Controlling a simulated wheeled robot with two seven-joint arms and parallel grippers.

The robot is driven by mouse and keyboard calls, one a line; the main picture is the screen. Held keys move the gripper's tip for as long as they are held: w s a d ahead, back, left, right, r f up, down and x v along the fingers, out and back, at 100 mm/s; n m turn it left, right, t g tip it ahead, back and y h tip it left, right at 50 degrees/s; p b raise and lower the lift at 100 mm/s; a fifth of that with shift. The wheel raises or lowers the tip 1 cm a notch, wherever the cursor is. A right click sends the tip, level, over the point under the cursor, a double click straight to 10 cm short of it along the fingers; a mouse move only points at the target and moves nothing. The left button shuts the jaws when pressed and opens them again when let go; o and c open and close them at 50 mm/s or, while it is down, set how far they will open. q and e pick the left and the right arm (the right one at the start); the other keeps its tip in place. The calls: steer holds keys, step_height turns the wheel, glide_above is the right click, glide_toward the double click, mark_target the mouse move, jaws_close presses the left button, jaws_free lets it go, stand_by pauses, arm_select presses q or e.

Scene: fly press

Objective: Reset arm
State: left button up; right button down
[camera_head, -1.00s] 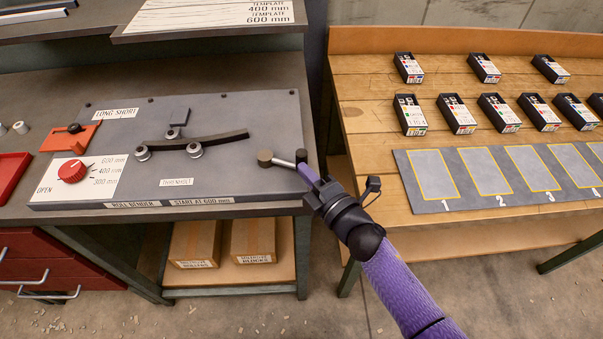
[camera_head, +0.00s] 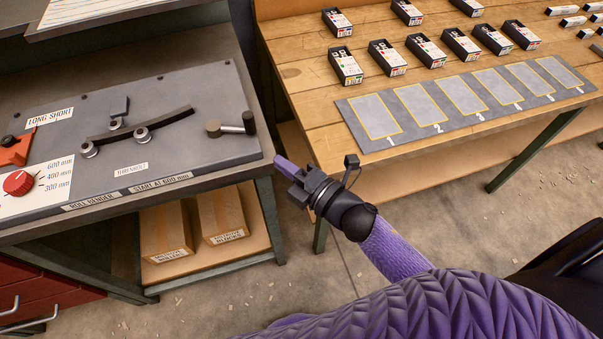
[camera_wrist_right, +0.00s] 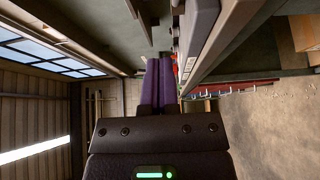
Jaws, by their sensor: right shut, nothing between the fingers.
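My right gripper (camera_head: 281,163) has purple fingers and is shut and empty. In the head view it is in the air in front of the bench's right corner, apart from the crank handle (camera_head: 232,129) on the grey roll bender plate (camera_head: 200,92). In the right wrist view its two purple fingers (camera_wrist_right: 158,85) lie side by side, touching nothing that I can see. A dark curved strip (camera_head: 165,122) lies at the rollers on the plate. My left gripper is not in view.
The bench's front edge and legs are close to the gripper's left. A wooden table (camera_head: 310,75) with several black boxes and a grey numbered mat (camera_head: 350,115) stands to the right. Cartons (camera_head: 166,232) are on the shelf below.

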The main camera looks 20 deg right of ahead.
steer(key=s+d+f+m+g+h+b, duration=0.1)
steer(key=s+d+f+m+g+h, duration=0.1)
steer(key=s+f+m, duration=0.3)
steer(key=s+d+f+m+g+h, duration=0.1)
steer(key=s+d+f+m+h, duration=0.15)
steer(key=f, duration=0.55)
steer(key=s+d+f+m+g+h+b, duration=0.1)
steer(key=s+d+f+m+g+h, duration=0.15)
steer(key=f, duration=0.35)
steer(key=s+f+m+g, duration=0.3)
steer(key=s+f, duration=0.2)
steer(key=s, duration=0.3)
steer(key=s+f+m+g+h, duration=0.1)
steer(key=s+f+m+g, duration=0.2)
steer(key=s, duration=0.5)
steer(key=s+d+f+m+g, duration=0.1)
steer(key=s+f+m+g, duration=0.2)
steer(key=s+f+m, duration=0.2)
steer(key=s+f, duration=0.2)
steer(key=s, duration=0.2)
steer(key=shift+f+g+h+b, duration=0.2)
steer(key=shift+g+h+b, duration=0.1)
steer(key=shift+g+b, duration=0.1)
steer(key=shift+w, duration=0.1)
